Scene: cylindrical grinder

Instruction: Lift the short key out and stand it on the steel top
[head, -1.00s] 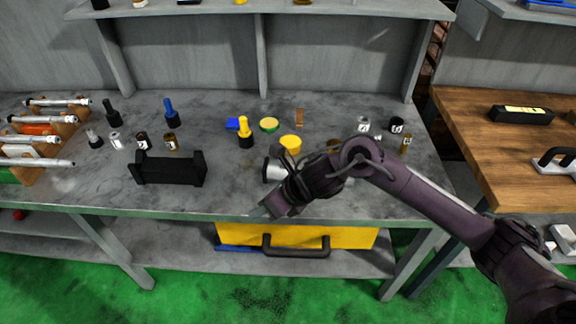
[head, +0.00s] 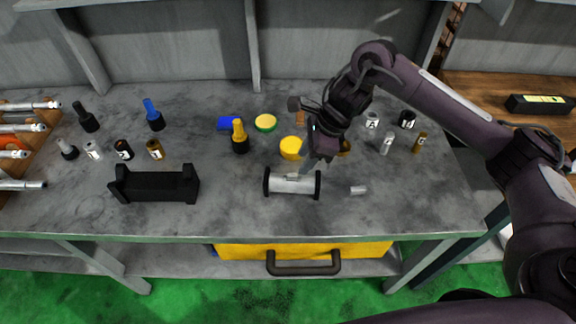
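The grey steel top (head: 235,205) is the worn bench surface. A silver cylinder with black end plates (head: 279,186) lies on it near the front middle. A small pale piece (head: 292,177) shows on the cylinder's upper side; it may be the short key, but it is too small to be sure. My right gripper (head: 308,164) points down just above and behind the cylinder's right half. Its fingertips are too small and dark to show whether they are open or touching. My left gripper is out of view.
A black cradle-like stand (head: 155,186) stands to the left. Behind are a yellow-topped bottle (head: 239,137), a yellow cap (head: 291,148) and a green-rimmed tin (head: 265,123). Small labelled jars (head: 372,120) stand behind right. The front strip between stand and cylinder is clear.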

